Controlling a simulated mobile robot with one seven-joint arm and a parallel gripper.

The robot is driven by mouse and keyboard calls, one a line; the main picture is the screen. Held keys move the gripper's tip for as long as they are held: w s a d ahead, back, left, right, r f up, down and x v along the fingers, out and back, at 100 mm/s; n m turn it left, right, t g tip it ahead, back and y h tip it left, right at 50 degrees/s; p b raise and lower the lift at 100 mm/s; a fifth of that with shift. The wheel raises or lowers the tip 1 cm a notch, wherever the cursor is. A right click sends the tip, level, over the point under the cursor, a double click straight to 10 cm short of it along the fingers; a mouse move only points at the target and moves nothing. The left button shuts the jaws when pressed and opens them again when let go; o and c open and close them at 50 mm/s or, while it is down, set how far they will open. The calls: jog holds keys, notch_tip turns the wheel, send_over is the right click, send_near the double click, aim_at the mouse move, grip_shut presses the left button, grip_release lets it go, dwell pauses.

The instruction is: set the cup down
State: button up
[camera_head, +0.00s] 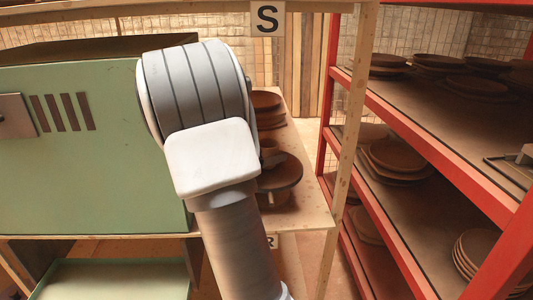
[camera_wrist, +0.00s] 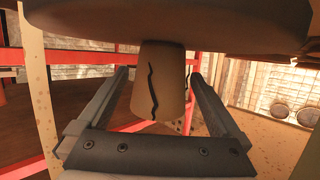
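The cup (camera_wrist: 158,85) is brown and tapered, with a dark jagged line down its side. The wrist view appears upside down, with the cup's narrow end at a broad dark disc (camera_wrist: 200,18). Whether the cup touches the disc is hard to see. My gripper (camera_wrist: 161,72) has one finger on each side of the cup, and a narrow gap shows on both sides. My arm hides the gripper and most of the cup's surroundings there.
A green cabinet (camera_head: 80,140) stands left of my arm. A red-framed rack (camera_head: 440,155) with brown plates runs along the right. A wooden post (camera_head: 349,130) stands between bench and rack. Stacked plates (camera_head: 266,105) sit behind the disc. Bare bench (camera_head: 312,205) shows right of the disc.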

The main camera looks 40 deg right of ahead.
jog(key=shift+a+r, duration=0.1)
jog(key=shift+r, duration=0.15)
jog(key=p+v, duration=0.3)
jog(key=v, duration=0.8)
jog(key=shift+a, duration=0.35)
jog(key=shift+s+r, duration=0.1)
